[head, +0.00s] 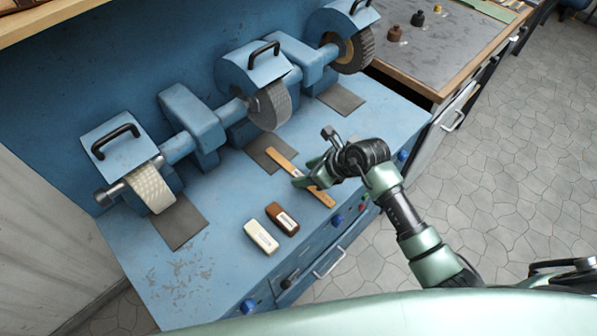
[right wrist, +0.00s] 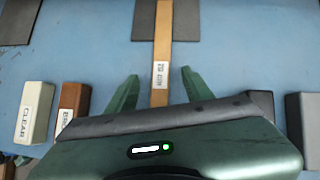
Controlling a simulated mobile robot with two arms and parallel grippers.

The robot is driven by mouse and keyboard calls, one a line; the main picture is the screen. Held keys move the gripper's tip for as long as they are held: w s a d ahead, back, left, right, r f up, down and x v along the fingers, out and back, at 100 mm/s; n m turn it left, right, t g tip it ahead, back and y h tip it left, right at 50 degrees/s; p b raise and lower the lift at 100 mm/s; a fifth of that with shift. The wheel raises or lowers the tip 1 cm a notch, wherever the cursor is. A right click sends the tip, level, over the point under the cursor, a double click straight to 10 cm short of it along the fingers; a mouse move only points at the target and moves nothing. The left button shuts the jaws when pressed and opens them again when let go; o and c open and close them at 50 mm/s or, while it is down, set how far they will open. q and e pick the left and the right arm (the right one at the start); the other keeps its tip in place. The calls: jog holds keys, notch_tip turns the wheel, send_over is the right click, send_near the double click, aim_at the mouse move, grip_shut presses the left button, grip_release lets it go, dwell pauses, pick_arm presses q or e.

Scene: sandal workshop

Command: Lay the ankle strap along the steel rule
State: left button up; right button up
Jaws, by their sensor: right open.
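I see no ankle strap and no steel rule in either view. A flat tan wooden stick (head: 284,162) with a white label lies on the blue bench top. It also shows in the right wrist view (right wrist: 162,35). My right gripper (head: 308,174) is open over the stick. In the right wrist view its two fingers (right wrist: 160,88) stand on either side of the stick, apart from it. How high they are above the bench I cannot tell. My left gripper is not in view.
A cream block (head: 261,237) and a brown block (head: 282,219) lie on the blue bench (head: 200,270), left of the gripper. Blue wheel machines (head: 192,125) line its back, with dark mats (head: 178,222) below. A grey-topped table (head: 440,55) holds small bottles.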

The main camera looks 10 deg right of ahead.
jog(key=shift+w+a+f, duration=0.25)
jog(key=shift+a+f, duration=0.05)
jog(key=shift+f, duration=0.25)
grip_shut()
jog(key=shift+d, duration=0.1)
